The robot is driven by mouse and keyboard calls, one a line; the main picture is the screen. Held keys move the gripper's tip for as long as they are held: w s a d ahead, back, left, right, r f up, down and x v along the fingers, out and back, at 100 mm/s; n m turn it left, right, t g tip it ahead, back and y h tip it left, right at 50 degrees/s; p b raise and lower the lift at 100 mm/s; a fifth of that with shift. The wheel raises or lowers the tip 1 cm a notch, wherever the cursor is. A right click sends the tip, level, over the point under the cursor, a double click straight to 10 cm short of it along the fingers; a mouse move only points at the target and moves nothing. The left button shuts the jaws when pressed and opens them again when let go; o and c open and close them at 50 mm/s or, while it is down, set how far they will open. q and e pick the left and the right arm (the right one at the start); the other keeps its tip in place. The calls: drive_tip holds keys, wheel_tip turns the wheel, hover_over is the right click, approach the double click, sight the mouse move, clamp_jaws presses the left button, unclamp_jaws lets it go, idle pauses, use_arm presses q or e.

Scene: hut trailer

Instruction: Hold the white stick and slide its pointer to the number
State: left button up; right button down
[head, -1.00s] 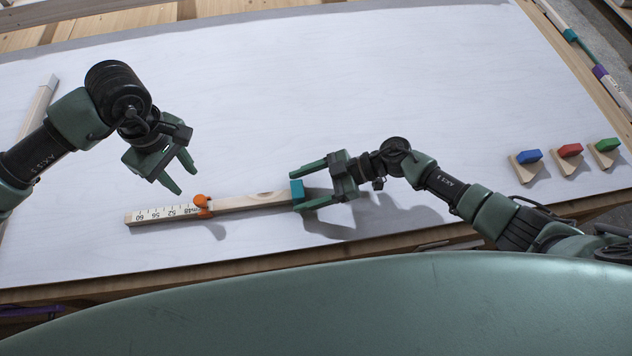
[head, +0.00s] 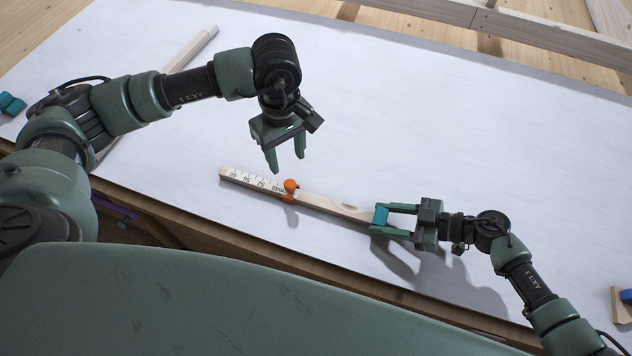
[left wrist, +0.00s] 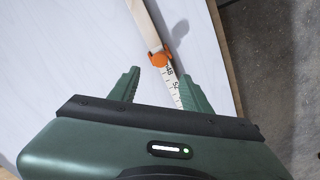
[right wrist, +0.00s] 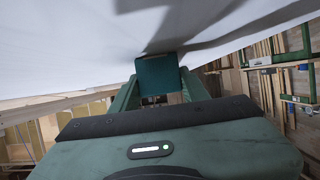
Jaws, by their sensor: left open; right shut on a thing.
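The stick (head: 330,206) is pale wood and lies on the white table top. Its left part carries a white number scale (head: 246,180), with 60 near the far end and 48 beside the orange pointer (head: 290,187). The pointer also shows in the left wrist view (left wrist: 158,57). My right gripper (head: 380,219) is shut on the teal block (right wrist: 158,74) at the stick's right end. My left gripper (head: 286,164) is open and empty, above the stick near the pointer. In the left wrist view its fingers point toward the scale and pointer.
The white table top (head: 400,120) is mostly clear behind the stick. A long pale wooden bar (head: 190,49) lies at the left behind my left arm. A teal piece (head: 11,104) is at the left edge and a blue piece (head: 627,296) at the right edge.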

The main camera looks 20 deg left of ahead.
sight(291, 183)
use_arm(q)
drive_tip(key=w+d+r+n+g+y, duration=0.1)
drive_tip(key=w+d+n+g+y, duration=0.25)
drive_tip(key=n, duration=1.25)
drive_tip(key=shift+t+h, duration=0.25)
drive_tip(key=x, duration=1.1)
drive_tip(key=shift+f, duration=0.35)
clamp_jaws()
